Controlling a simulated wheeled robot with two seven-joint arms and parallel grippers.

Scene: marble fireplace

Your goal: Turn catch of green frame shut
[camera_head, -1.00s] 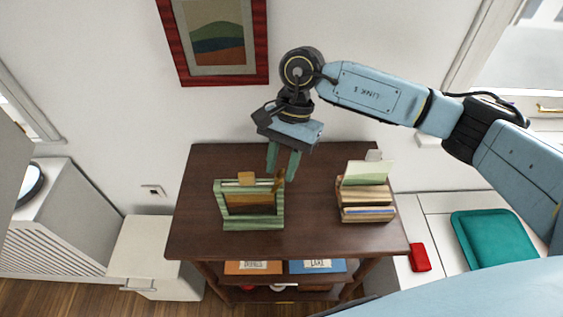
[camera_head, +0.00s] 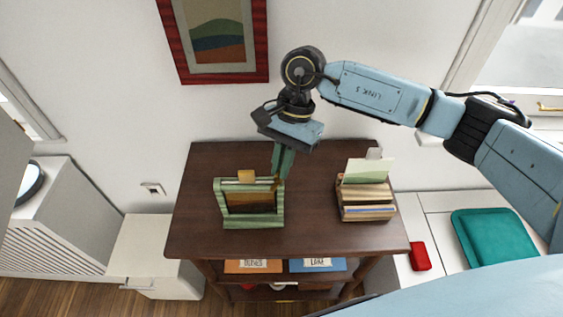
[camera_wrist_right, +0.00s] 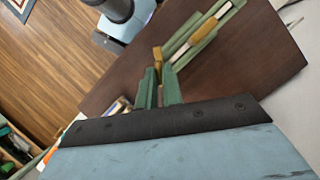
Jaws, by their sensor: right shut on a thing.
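The green frame (camera_head: 252,222) stands upright on the dark wooden cabinet top, with a brown and amber picture in it and an orange tab (camera_head: 247,176) at its top edge. In the right wrist view the frame (camera_wrist_right: 205,38) is seen edge-on. The catch (camera_wrist_right: 157,53) is a small tan-brown piece at the end of the frame, on its right side in the head view. My right gripper (camera_head: 280,176) comes down at that upper right corner. Its green fingers (camera_wrist_right: 159,74) are shut on the catch and partly hide it.
A wooden box of cards and envelopes (camera_head: 366,202) stands to the right of the frame. The cabinet top (camera_head: 305,225) is bare between them. A red-framed picture (camera_head: 175,40) hangs on the wall behind.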

